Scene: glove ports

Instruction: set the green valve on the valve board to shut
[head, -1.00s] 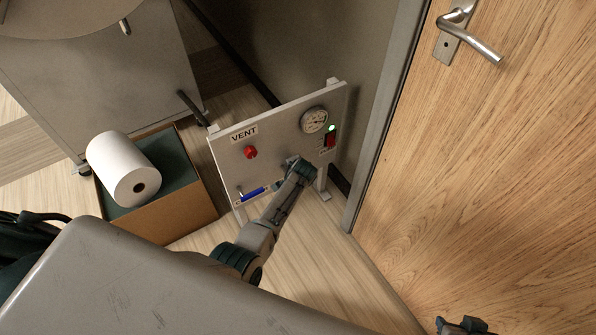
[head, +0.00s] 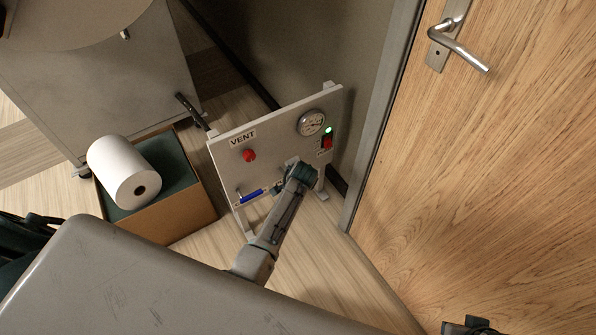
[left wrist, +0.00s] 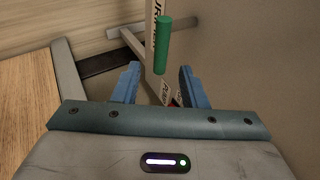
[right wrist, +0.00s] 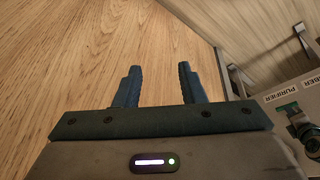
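The valve board (head: 225,162) stands on the floor near the door, with a red knob (head: 249,155), a blue lever (head: 251,195) and a gauge (head: 311,122). My left gripper (head: 292,166) is at its lower right part and hides the green valve in the head view. In the left wrist view the green valve handle (left wrist: 162,45) is a straight bar. Its near end shows between the tips of my left gripper (left wrist: 157,78), which is open with gaps on both sides; contact is not visible. My right gripper (right wrist: 155,75) is open and empty, away from the board.
A red switch (head: 326,142) with a green lamp (head: 328,130) is at the board's right edge. A cardboard box (head: 172,212) with a white roll (head: 120,170) stands left of the board. The wooden door (head: 490,180) is close on the right.

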